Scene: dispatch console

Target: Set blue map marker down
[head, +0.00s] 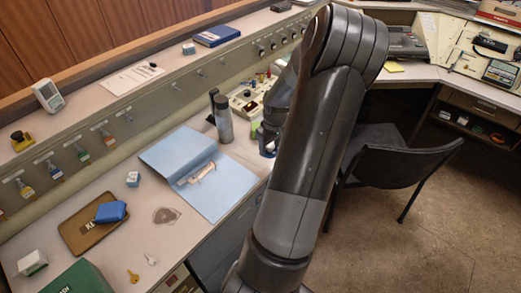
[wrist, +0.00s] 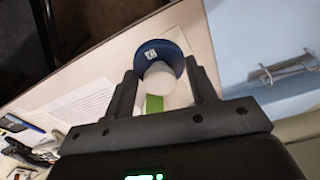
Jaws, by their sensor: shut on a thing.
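The blue map marker (wrist: 150,48) shows in the wrist view as a round dark blue piece with white lettering and a pale rounded part below it. It sits between the two fingers of my gripper (wrist: 170,82), which is shut on it. A green patch shows below the pale part, between the fingers. In the head view my arm hides most of the gripper, and I cannot clearly make out the marker there. Whether the marker touches the surface beneath it cannot be told.
A blue folder (head: 217,200) with a clip lies open on the desk; it also shows in the wrist view (wrist: 245,30). A dark bottle (head: 224,120) stands behind it. A brown tray (head: 70,234) holds a blue item. A black chair (head: 400,165) stands right of my arm.

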